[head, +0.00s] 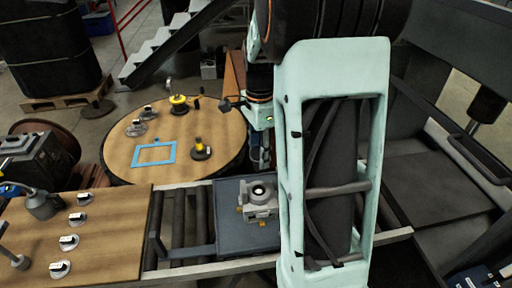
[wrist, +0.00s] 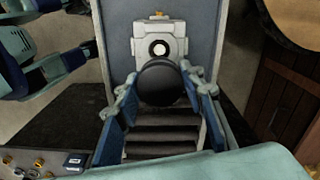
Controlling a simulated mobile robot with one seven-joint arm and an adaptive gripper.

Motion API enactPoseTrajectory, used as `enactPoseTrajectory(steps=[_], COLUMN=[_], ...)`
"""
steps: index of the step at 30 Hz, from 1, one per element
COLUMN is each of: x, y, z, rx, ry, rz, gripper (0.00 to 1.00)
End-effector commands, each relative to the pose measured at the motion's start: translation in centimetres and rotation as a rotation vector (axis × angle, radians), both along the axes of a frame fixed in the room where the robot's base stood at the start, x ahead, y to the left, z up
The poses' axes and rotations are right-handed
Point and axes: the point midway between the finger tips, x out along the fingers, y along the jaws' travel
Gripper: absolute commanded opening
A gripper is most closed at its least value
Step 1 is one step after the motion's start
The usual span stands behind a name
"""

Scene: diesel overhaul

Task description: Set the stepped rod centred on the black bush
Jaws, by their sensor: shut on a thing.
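In the wrist view my gripper (wrist: 162,101) is shut on a dark, round-ended piece (wrist: 163,84), seen nearly end-on between the two fingers. I take it for the stepped rod; its steps and lower end are hidden. A grey block (wrist: 176,31) lies beyond it, bearing a dark ring around a pale centre, which appears to be the black bush (wrist: 152,48). The held piece appears apart from the ring and lower in the picture. In the head view the block (head: 262,209) with the black ring (head: 258,197) sits left of my arm, which hides most of the gripper.
The block stands on a blue-grey plate (head: 229,232) over a roller conveyor (head: 178,222). A round wooden table (head: 120,165) behind holds a blue square frame (head: 154,145) and several small parts. A wooden bench (head: 110,245) at left holds several labelled parts.

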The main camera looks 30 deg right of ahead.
Motion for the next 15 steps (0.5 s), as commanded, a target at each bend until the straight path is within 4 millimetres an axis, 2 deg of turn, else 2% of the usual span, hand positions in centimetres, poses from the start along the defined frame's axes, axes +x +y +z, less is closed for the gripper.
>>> enactPoseTrajectory(steps=[15], x=[0.1], y=[0.0], z=[-6.0], rx=[-0.001], ry=[-0.002], rz=[0.003], gripper=[0.12])
